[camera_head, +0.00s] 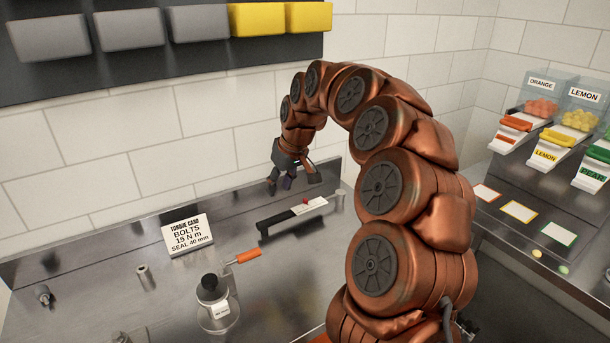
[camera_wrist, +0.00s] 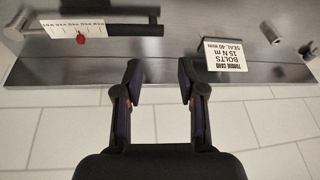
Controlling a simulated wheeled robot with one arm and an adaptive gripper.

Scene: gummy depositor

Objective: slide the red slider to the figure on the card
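The white torque card (camera_head: 187,233) stands on the bench and reads BOLTS 15 N m, SEAL 40 mm. It also shows in the wrist view (camera_wrist: 224,54). The scale figures are too small to read. My gripper (camera_wrist: 161,77) is open and empty, above the bench at its back edge, apart from the slider.
A glass jar (camera_head: 217,307) with a dark top and an orange-handled tool (camera_head: 246,257) are on the bench in front. Metal posts (camera_head: 146,277) stand at the left. Candy dispensers (camera_head: 541,109) are at the right. A tiled wall is close behind my gripper.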

